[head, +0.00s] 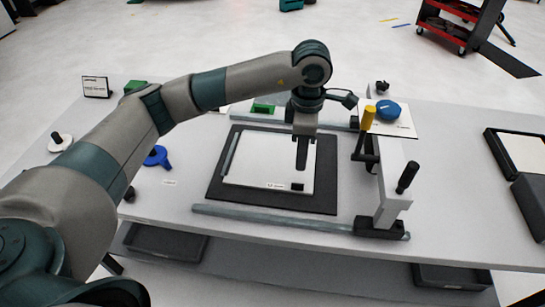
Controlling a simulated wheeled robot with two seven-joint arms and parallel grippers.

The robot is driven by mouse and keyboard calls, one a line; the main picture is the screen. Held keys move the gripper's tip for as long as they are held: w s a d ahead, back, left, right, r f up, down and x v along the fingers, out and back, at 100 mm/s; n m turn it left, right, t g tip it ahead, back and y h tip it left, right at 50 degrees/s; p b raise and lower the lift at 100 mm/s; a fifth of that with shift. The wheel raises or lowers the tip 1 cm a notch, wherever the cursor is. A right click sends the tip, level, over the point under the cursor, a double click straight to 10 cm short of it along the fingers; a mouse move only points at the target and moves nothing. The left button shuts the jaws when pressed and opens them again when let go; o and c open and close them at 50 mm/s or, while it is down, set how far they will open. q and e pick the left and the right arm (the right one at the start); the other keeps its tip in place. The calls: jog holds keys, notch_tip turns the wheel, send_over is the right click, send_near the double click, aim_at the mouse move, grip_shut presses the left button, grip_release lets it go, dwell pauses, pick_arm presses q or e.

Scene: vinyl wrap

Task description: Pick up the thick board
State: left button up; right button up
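A white rectangular board (255,162) with a dark strip along its left side lies flat on a larger black mat (225,193) on the table. I cannot tell for sure whether this is the thick board. Another pale board (527,153) lies in a dark tray at the right edge. My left gripper (301,166) points down over the right part of the white board. Its fingers show as one narrow dark shape, so their opening and any contact with the board are unclear. My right gripper is out of view.
A frame with a grey rail (270,219), a white upright (393,185), a yellow handle (368,117) and a black handle (407,177) stands right of the mat. A blue tool (157,157) lies left.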

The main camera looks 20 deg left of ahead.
pick_arm(q)
jog(key=p, duration=0.2)
send_over(299, 184)
notch_tip(299, 184, down, 5)
jog(key=shift+f, duration=0.45)
jog(key=shift+f+p, duration=0.4)
jog(key=shift+p, duration=0.1)
jog(key=shift+a+f+p, duration=0.1)
jog(key=shift+f+p, duration=0.6)
jog(key=shift+f, duration=0.05)
notch_tip(299, 184, down, 2)
jog(key=shift+f+p, duration=0.1)
jog(key=shift+p, duration=0.3)
jog(key=shift+f, duration=0.35)
